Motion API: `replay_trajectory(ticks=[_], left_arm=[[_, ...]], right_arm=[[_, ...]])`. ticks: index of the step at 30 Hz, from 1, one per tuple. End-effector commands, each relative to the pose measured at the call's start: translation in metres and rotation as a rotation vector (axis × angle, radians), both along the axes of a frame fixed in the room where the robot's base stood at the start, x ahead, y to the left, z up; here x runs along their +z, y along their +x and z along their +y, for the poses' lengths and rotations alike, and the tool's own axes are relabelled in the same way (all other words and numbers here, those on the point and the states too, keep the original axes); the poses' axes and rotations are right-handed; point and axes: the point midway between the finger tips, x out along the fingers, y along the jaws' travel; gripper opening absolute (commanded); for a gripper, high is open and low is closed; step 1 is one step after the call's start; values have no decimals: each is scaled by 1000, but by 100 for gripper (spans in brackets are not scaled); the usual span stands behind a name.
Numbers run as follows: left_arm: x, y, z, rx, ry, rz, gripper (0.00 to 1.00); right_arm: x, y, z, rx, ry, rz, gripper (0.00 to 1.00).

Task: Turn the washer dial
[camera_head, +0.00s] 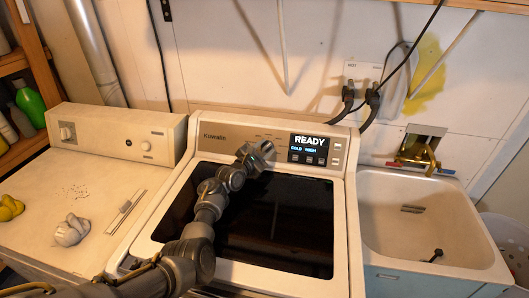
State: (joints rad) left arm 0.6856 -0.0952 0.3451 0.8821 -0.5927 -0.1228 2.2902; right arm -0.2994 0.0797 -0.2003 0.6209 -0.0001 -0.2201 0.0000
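The washer (345,240) stands in the middle, with a dark glass lid and a raised control panel (215,143) along its back. The panel's display (309,148) reads "READY" and "COLD HIGH". My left arm reaches up over the lid from the bottom left. My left gripper (262,152) is at the panel, just left of the display. It covers that part of the panel, and no washer dial shows clearly there. I cannot tell whether it touches the panel or whether its fingers are open. My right gripper is out of view.
Left of the washer is a white machine (110,178) with knobs, a yellow item (9,207), a whitish lump (71,230) and thin flat items on top. A utility sink (480,235) with a brass faucet (417,157) stands right. Hoses (372,97) hang behind the panel.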

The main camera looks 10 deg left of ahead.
Motion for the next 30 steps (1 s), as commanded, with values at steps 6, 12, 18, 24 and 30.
replay_trajectory(ticks=[6,12,18,24,30], left_arm=[[0,0,0,0,0,0,30],[0,0,0,0,0,0,4],[0,0,0,-1,2,0,0],[1,0,1,-21,36,0,0],[3,1,1,-80,135,1,0]], right_arm=[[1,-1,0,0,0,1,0],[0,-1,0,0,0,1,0],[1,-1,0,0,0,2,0],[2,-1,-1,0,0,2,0],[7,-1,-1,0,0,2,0]])
